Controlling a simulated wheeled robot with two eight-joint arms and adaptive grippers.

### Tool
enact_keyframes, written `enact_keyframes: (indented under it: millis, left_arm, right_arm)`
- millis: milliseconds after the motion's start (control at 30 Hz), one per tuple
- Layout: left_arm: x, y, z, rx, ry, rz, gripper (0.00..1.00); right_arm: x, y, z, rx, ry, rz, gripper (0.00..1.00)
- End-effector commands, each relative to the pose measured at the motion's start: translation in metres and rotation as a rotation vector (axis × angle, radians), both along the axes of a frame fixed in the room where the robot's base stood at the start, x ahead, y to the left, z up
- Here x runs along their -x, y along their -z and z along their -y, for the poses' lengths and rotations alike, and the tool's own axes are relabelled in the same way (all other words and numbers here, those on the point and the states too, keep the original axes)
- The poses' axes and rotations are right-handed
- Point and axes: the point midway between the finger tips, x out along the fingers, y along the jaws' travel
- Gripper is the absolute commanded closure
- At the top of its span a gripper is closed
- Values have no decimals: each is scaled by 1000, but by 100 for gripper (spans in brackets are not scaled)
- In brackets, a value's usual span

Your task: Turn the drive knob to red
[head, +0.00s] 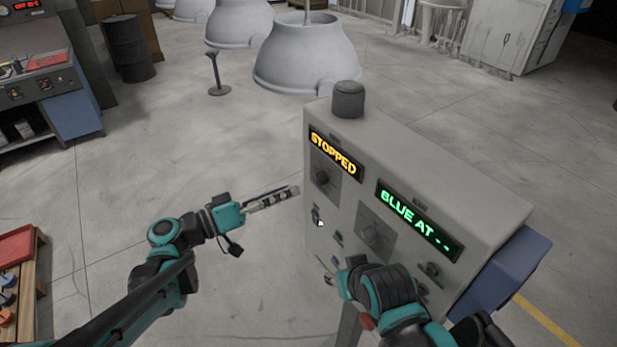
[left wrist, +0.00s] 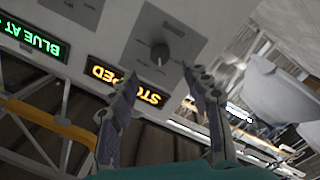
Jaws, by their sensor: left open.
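A grey control box (head: 430,160) stands to the right of my left gripper. Its front has a dark knob (head: 322,177) below an amber display (head: 335,152) reading "STOPPED". A second knob (head: 374,236) sits below a green display (head: 418,220) reading "BLUE AT --". Labels are too small to tell which is the drive knob. My left gripper (head: 293,191) is open and empty, apart from the panel. In the left wrist view the knob by "STOPPED" (left wrist: 160,53) shows beyond the open fingers. My right gripper (head: 328,268) is low before the panel, partly hidden by its arm; its jaw state is unclear.
Smaller controls (head: 317,216) dot the lower panel, and a grey cylinder (head: 348,99) tops the box. A blue part (head: 512,265) juts from its right side. White bell-shaped hoods (head: 306,55) stand behind.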

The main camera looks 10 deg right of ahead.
Motion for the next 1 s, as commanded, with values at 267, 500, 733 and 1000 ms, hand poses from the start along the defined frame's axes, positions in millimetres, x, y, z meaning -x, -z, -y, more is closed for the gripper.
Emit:
enact_keyframes:
  millis: [267, 500, 733, 1000]
  left_arm:
    - [-12, 1, 45, -1, 3, -1, 52]
    - [-18, 1, 64, -1, -1, -2, 52]
    - [-19, 0, 65, -2, -2, -3, 52]
    - [-19, 1, 65, -2, -2, -3, 100]
  right_arm:
    - [0, 4, 0, 0, 0, 0, 60]
    - [0, 4, 0, 0, 0, 0, 60]
    - [0, 4, 0, 0, 0, 0, 60]
    - [0, 4, 0, 0, 0, 0, 60]
